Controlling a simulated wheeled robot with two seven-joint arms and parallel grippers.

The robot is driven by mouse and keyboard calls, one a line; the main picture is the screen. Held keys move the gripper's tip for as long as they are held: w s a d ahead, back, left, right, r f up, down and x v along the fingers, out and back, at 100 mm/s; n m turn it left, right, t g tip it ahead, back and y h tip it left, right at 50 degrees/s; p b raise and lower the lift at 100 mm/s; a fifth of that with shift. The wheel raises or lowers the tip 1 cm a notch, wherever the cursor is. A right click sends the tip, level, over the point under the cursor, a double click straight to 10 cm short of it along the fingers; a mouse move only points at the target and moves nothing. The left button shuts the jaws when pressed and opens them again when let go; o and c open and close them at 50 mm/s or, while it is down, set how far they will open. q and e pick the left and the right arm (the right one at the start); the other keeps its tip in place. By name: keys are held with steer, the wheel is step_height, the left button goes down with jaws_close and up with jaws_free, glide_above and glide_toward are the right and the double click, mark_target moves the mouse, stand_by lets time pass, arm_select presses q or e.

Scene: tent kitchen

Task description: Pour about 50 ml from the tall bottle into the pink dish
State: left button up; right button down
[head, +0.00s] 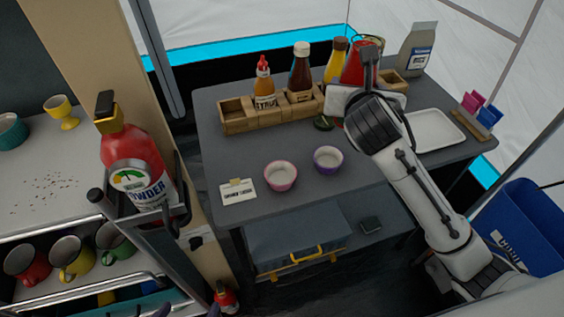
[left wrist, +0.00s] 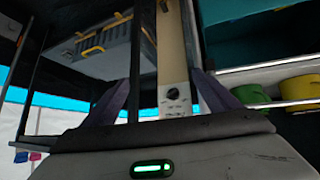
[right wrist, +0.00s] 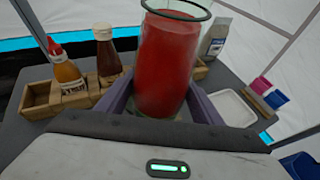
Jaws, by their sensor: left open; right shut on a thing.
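The tall red bottle (right wrist: 167,65) stands roughly upright with a clear open rim. It also shows at the back of the table in the head view (head: 355,62). The pink dish (head: 280,176) sits on the table's front half, left of a purple dish (head: 328,159), in the head view. My left gripper (left wrist: 160,95) is open and empty, away from the table, facing a wooden post. In the head view it barely shows at the bottom edge.
A wooden rack (head: 240,122) holds a syrup bottle (head: 264,85), a brown bottle (head: 301,75) and a yellow bottle (head: 337,62). A white tray (head: 433,130) lies to the right. A label card (head: 238,191) lies left of the pink dish. A fire extinguisher (head: 135,160) stands at the left.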

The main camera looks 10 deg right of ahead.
steer(key=s+a+f+n+y+p, duration=0.1)
steer(key=s+a+n+y+p, duration=0.1)
steer(key=a, duration=0.5)
steer(key=s+a+f+n+t+y+p, duration=0.1)
steer(key=s+a+n+y+p, duration=0.2)
steer(key=a, duration=0.4)
steer(key=shift+f+n+y, duration=0.35)
steer(key=shift+n+y, duration=0.05)
steer(key=shift+y, duration=0.4)
steer(key=w+d+n+t+h, duration=0.2)
steer(key=d+n+t, duration=0.1)
steer(key=d+n, duration=0.2)
steer(key=shift+d+f+n+h, duration=0.15)
steer(key=shift+d+n+h, duration=0.25)
steer(key=shift+n, duration=0.2)
steer(key=shift+w+t, duration=0.15)
steer(key=shift+t, duration=0.15)
steer(key=shift+d+f, duration=0.1)
